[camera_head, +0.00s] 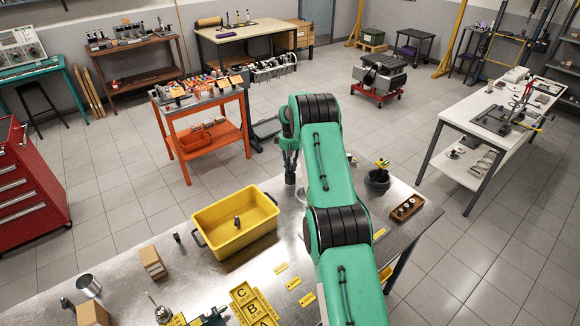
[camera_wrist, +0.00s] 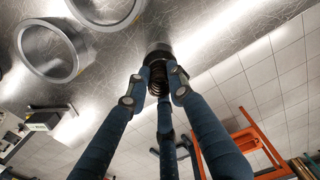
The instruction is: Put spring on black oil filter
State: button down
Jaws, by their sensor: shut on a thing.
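My gripper (camera_wrist: 160,75) is shut on the spring (camera_wrist: 158,86), a dark coiled piece between its fingers in the wrist view. A dark round piece (camera_wrist: 158,52) shows just past the fingertips, in line with the spring; it may be the black oil filter. I cannot tell whether the spring touches it. In the head view my gripper (camera_head: 290,170) points down over the far edge of the metal workbench, and my arm covers much of that area. The spring cannot be made out there.
Two metal rings (camera_wrist: 50,47) (camera_wrist: 105,8) stand on the workbench beside the gripper. A yellow bin (camera_head: 215,236) with a small dark part inside is left of my arm. A dark pot (camera_head: 377,183) and a wooden block (camera_head: 406,208) are right of it.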

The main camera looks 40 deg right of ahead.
jog(key=shift+f, duration=0.15)
jog(key=c, duration=1.5)
grip_release()
jog(key=shift+c, duration=0.2)
notch_tip(320, 180, up, 12)
jog(key=b, duration=0.1)
jog(key=shift+r, duration=0.2)
